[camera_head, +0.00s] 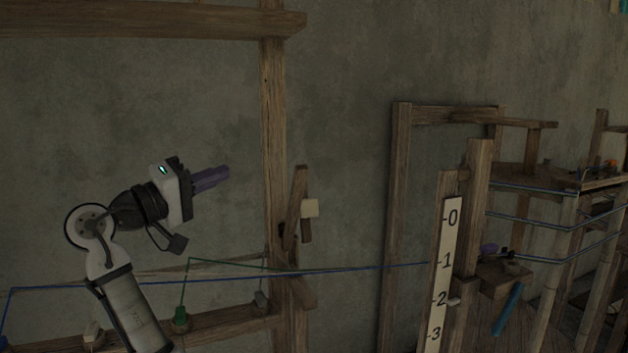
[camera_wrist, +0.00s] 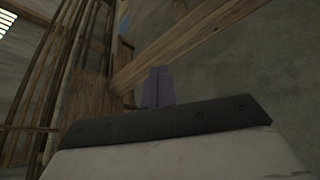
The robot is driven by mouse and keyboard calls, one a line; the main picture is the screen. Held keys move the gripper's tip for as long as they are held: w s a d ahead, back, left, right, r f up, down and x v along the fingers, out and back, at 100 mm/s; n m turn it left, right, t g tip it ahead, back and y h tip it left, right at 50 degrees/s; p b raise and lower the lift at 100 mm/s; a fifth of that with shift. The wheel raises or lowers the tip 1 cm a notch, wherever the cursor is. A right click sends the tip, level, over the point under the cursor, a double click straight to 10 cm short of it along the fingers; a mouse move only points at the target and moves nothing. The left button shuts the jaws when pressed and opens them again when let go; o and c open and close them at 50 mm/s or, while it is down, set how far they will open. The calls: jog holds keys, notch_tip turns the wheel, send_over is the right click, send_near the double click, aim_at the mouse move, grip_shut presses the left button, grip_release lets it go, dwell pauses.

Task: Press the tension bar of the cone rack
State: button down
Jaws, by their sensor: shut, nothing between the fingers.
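The cone rack (camera_head: 230,324) is a wooden frame at the lower left of the head view, with a green cone (camera_head: 181,320) and a few paler ones on its rail. A short tilted wooden bar (camera_head: 298,200) with a pale block is on the rack's upright post; it may be the tension bar, but I cannot tell for sure. My gripper (camera_head: 226,174) is shut and empty, pointing right, left of the post and above the threads. In the wrist view its purple fingers (camera_wrist: 157,90) show beside a slanting wooden beam (camera_wrist: 195,38); contact cannot be judged.
Blue and green threads (camera_head: 350,268) run across below my gripper toward the right. A white numbered scale (camera_head: 446,275) stands on a wooden post. More loom framing (camera_head: 566,240) with blue threads fills the right. A thick beam (camera_head: 150,20) crosses the upper left. The wall is behind.

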jog(key=d, duration=0.1)
jog(key=d+g, duration=0.1)
jog(key=d+m+g+h, duration=0.1)
jog(key=shift+s+f, duration=0.15)
jog(key=shift+s, duration=0.1)
jog(key=p+x, duration=0.1)
jog(key=x, duration=0.4)
jog(key=p+x, duration=0.2)
jog(key=x, duration=0.3)
jog(key=shift+r, duration=0.2)
jog(key=shift+s+d+f+p, duration=0.2)
jog(key=shift+s+f, duration=0.15)
jog(key=shift+s, duration=0.2)
jog(key=shift+s+d+f+p, duration=0.15)
jog(key=shift+s+f+p, duration=0.15)
jog(key=shift+s, duration=0.25)
jog(key=shift+s+d+f+p, duration=0.15)
jog(key=shift+s+d+f, duration=0.05)
jog(key=shift+s+f, duration=0.3)
jog(key=shift+s, duration=0.15)
